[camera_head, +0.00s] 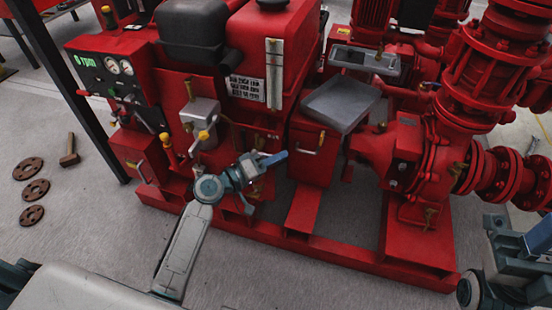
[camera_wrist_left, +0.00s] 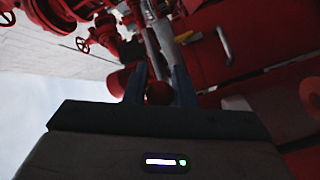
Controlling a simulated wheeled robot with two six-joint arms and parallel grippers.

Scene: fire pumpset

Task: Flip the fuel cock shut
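I cannot tell for certain which fitting is the fuel cock. A grey box with a yellow-tipped lever (camera_head: 204,135) sits on the front of the red engine, below the black air cleaner and red tank (camera_head: 262,45). My left gripper (camera_head: 272,158) is in front of the red frame, right of that lever, with its blue fingers pointing right. In the left wrist view its two fingers (camera_wrist_left: 159,88) stand apart, with dark red machine parts behind the gap. No held thing shows. My right gripper (camera_head: 540,237) is partly in view at the lower right edge; its finger state is unclear.
A control panel (camera_head: 115,75) with gauges is at the left. A grey step-like plate (camera_head: 341,102) and red pump pipes (camera_head: 480,75) stand at the right. Several round rusty flanges (camera_head: 34,190) and a hammer-like tool (camera_head: 70,151) lie on the floor.

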